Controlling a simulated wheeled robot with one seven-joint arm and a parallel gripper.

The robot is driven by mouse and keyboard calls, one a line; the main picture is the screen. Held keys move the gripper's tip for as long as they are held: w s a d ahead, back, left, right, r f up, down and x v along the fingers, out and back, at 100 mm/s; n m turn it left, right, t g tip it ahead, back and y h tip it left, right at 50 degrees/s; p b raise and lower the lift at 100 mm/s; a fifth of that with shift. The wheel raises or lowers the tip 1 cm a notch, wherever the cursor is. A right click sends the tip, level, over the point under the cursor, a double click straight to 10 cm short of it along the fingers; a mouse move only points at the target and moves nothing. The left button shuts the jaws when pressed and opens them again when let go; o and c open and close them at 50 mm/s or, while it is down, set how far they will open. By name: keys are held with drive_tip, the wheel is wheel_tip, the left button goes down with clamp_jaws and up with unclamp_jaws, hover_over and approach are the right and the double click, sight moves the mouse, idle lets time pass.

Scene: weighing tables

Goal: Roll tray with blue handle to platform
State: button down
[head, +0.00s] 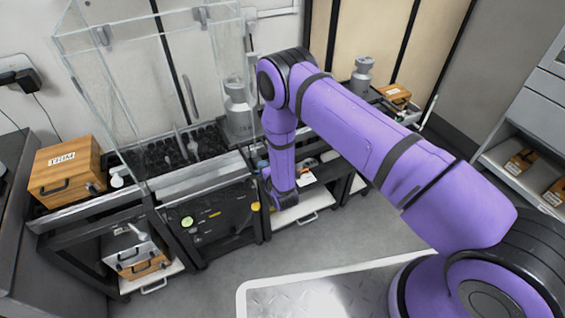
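My purple arm reaches across the middle of the head view and its end points down at the front of the work table. My gripper (280,200) is dark and small there; its fingers cannot be made out. A pale pull-out tray (303,212) with a metal-looking handle sits low under the table, just right of my gripper. Another tray (158,276) with a light handle is at the lower left. No blue handle can be clearly made out. A flat, white-rimmed tread plate (300,300) lies at the bottom; I cannot tell if it is the platform.
A clear glass enclosure (120,90) stands on the left table. A wooden box (65,172) is left of it. A grey canister (238,108) stands behind my arm, and another (361,76) farther right. Shelves (510,165) stand at right. Grey floor (215,275) is open in front.

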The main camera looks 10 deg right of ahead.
drive_tip(key=s+a, duration=0.3)
drive_tip(key=a, duration=0.8)
drive_tip(key=s+a, duration=0.4)
drive_tip(key=a, duration=0.6)
drive_tip(key=shift+a, duration=0.4)
drive_tip(key=c, duration=1.1)
unclamp_jaws()
drive_tip(key=v, duration=1)
drive_tip(key=shift+s+d, duration=0.15)
drive_tip(key=shift+s, duration=0.25)
drive_tip(key=shift+s, duration=0.1)
